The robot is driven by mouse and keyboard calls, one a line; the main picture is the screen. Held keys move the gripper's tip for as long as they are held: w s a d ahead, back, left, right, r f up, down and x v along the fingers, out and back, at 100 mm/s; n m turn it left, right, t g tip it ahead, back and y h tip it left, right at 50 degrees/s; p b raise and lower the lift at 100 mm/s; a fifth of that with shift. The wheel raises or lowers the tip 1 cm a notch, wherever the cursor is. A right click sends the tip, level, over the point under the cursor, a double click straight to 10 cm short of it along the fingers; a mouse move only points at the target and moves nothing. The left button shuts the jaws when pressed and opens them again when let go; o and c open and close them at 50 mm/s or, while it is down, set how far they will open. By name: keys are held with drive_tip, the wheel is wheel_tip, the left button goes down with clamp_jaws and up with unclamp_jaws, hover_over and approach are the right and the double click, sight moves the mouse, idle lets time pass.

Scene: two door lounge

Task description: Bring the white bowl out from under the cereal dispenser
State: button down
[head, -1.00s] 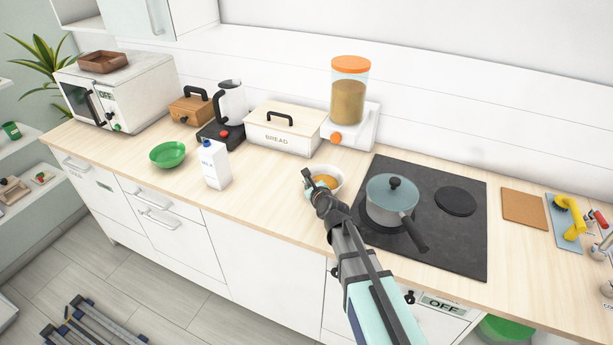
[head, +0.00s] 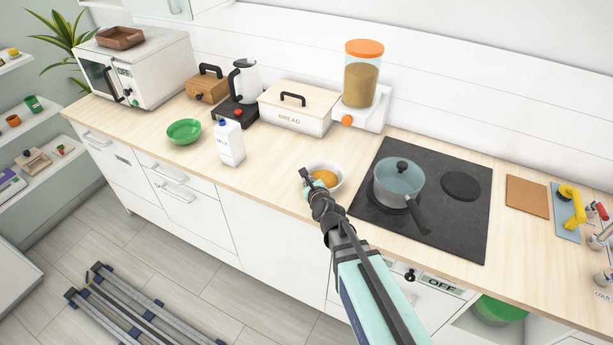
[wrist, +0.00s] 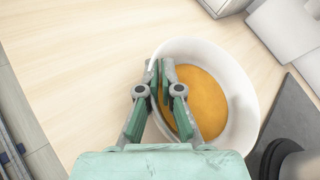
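The white bowl (head: 340,180) holds something orange-yellow and is over the counter in front of the cereal dispenser (head: 361,85), clear of its spout. My gripper (head: 306,178) is at the bowl's left side. In the wrist view, my gripper (wrist: 160,68) is shut on the left wall of the bowl (wrist: 241,95), one finger outside and one inside. The bowl looks about level; I cannot tell whether its base touches the counter. The dispenser has an orange lid and knob, and brown contents.
A black stove (head: 440,225) with a blue-grey pot (head: 398,185) is just right of the bowl. A milk carton (head: 230,143), green bowl (head: 184,131) and bread box (head: 296,108) stand to the left. Bare counter lies between the carton and the bowl.

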drive_tip(key=shift+s, duration=0.1)
drive_tip(key=c, duration=1.2)
unclamp_jaws()
drive_tip(key=shift+c, duration=0.2)
drive_tip(key=shift+r, duration=0.1)
drive_tip(key=shift+r, duration=4.95)
